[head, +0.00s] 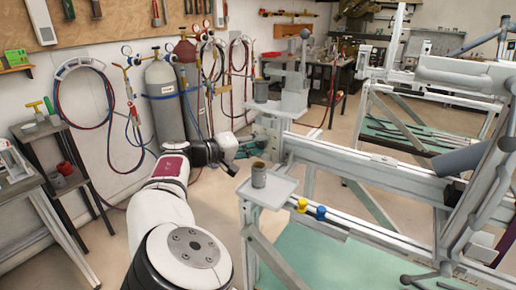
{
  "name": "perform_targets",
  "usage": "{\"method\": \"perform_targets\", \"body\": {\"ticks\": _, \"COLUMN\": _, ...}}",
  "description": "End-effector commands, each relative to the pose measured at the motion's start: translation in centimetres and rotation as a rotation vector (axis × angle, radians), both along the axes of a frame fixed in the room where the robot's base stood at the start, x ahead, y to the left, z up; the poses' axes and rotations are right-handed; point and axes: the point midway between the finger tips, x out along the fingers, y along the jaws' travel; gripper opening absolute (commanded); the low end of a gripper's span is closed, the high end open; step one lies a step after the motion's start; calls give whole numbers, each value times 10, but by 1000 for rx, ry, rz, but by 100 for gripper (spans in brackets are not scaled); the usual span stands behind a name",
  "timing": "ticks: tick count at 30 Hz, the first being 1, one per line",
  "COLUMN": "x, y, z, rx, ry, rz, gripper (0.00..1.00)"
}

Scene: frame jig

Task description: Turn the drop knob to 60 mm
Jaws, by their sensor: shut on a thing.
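The frame jig (340,160) runs across the right half of the head view, with pale grey beams and plates. My gripper (236,160) is at the end of my white arm, beside the left end plate of the jig. It is shut on the drop knob, which my gripper mostly hides at this distance. The knob's scale and its reading are too small to make out. A yellow knob (301,205) and a blue knob (321,212) sit on the jig's front beam, apart from my gripper.
A brown-topped cup (259,174) stands on a small grey shelf (277,194) close to my gripper's right. Two gas cylinders (165,105) stand behind my arm by the wall. A small dark table (45,130) is at left. Bare floor lies between.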

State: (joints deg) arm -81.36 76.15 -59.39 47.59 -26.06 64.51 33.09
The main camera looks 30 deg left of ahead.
Motion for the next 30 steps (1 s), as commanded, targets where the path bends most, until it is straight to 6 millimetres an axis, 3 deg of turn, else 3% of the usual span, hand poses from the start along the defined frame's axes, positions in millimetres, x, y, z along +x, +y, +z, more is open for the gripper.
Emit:
{"method": "perform_targets", "body": {"ticks": 21, "x": -1, "y": 2, "z": -8, "rx": -671, "ry": 54, "rz": 3, "gripper": 3}}
{"method": "perform_targets", "body": {"ticks": 30, "x": -1, "y": 2, "z": -9, "rx": -884, "ry": 71, "rz": 5, "gripper": 3}}
